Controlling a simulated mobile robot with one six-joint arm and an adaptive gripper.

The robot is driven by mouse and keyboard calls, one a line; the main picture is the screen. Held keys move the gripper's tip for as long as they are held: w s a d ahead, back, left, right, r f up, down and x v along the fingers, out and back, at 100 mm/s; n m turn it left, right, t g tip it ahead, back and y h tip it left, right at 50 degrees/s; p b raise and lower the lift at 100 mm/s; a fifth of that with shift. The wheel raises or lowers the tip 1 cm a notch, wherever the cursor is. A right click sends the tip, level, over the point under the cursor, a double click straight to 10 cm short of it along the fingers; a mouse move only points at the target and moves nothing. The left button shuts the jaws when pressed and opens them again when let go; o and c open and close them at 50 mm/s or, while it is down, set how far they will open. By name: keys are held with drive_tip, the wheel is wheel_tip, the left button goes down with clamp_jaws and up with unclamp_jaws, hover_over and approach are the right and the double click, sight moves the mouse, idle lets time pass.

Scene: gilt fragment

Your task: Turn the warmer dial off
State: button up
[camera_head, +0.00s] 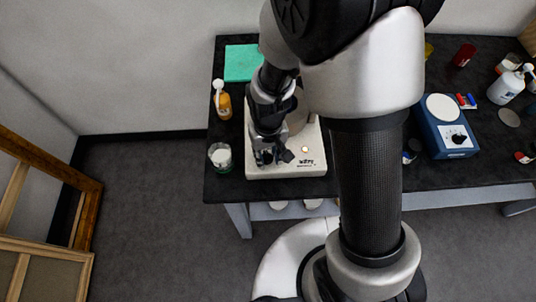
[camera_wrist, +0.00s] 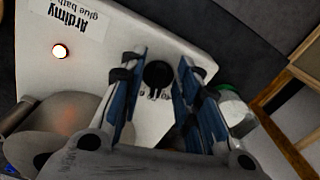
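The warmer (camera_head: 310,165) is a white box on the dark bench in the head view; its top also shows in the wrist view (camera_wrist: 100,70), lettered "glue bath". A round lamp (camera_wrist: 60,51) on it glows. Its black dial (camera_wrist: 157,75) sits between the two fingers of my gripper (camera_wrist: 161,60) in the wrist view, with a visible gap on either side. My gripper (camera_head: 268,157) is over the warmer's front left in the head view, open and empty. The dial is hard to make out there behind the fingers.
An orange bottle (camera_head: 224,104) and a glass jar (camera_head: 220,155) stand left of the warmer. A green mat (camera_head: 243,62) lies behind. A blue device (camera_head: 436,145) with its own dial and a white bottle (camera_head: 505,88) stand at the right. Wooden frames (camera_head: 40,250) lean at the left.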

clamp_jaws()
idle(0.4)
drive_tip(key=shift+n, duration=0.4)
drive_tip(key=n, duration=0.5)
drive_tip(key=shift+w+d, duration=0.15)
drive_tip(key=shift+d, duration=0.1)
drive_tip(key=n, duration=0.6)
drive_tip(key=shift+w+d+p, duration=0.1)
drive_tip(key=shift+w+p, duration=0.15)
drive_tip(key=shift+p, duration=0.05)
idle(0.3)
unclamp_jaws()
